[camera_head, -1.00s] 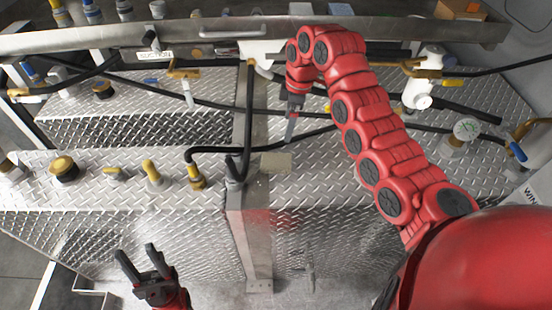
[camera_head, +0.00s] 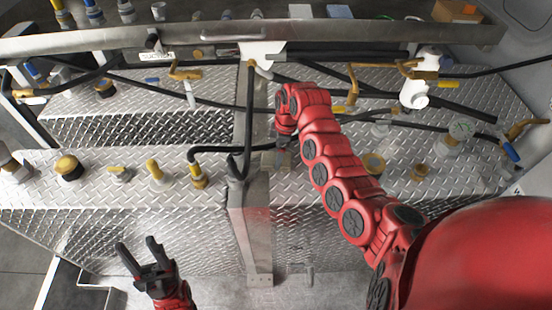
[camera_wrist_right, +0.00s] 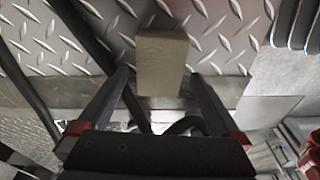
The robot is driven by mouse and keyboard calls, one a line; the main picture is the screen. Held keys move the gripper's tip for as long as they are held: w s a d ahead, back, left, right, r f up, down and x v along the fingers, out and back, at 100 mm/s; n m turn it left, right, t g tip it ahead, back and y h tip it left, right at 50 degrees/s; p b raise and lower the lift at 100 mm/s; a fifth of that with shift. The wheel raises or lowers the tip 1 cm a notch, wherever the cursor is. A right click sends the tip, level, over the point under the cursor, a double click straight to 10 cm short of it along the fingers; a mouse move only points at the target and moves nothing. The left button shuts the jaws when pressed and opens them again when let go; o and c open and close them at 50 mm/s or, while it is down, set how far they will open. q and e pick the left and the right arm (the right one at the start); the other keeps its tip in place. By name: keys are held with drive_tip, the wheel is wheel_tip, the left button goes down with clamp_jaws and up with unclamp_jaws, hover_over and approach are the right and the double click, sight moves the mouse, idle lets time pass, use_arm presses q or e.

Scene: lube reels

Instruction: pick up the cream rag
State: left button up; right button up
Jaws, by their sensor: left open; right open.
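The cream rag (camera_wrist_right: 162,58) is a small beige block-like piece on the diamond-plate deck. In the right wrist view it lies just ahead of and partly between the two fingers of my right gripper (camera_wrist_right: 160,76), which is open and empty. In the head view the rag (camera_head: 270,160) is partly covered by my right gripper (camera_head: 278,150), which hangs over it. I cannot tell whether the fingers touch it. My left gripper (camera_head: 137,243) is open and empty at the lower left, away from the rag.
A black hose (camera_head: 249,110) runs down just left of the rag. Brass-and-yellow fittings (camera_head: 197,177) stand on the deck to the left. A white valve body (camera_head: 418,80) and a gauge (camera_head: 461,130) are at the right. A metal rail (camera_head: 110,40) crosses the back.

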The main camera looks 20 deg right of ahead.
drive_tip(key=shift+w+a+f+p, duration=0.1)
drive_tip(key=shift+a+f+p, duration=0.05)
drive_tip(key=shift+f, duration=0.6)
drive_tip(key=shift+w+a+f+p, duration=0.1)
drive_tip(key=shift+a+f+p, duration=0.05)
drive_tip(key=shift+f, duration=0.55)
drive_tip(key=c, duration=1.2)
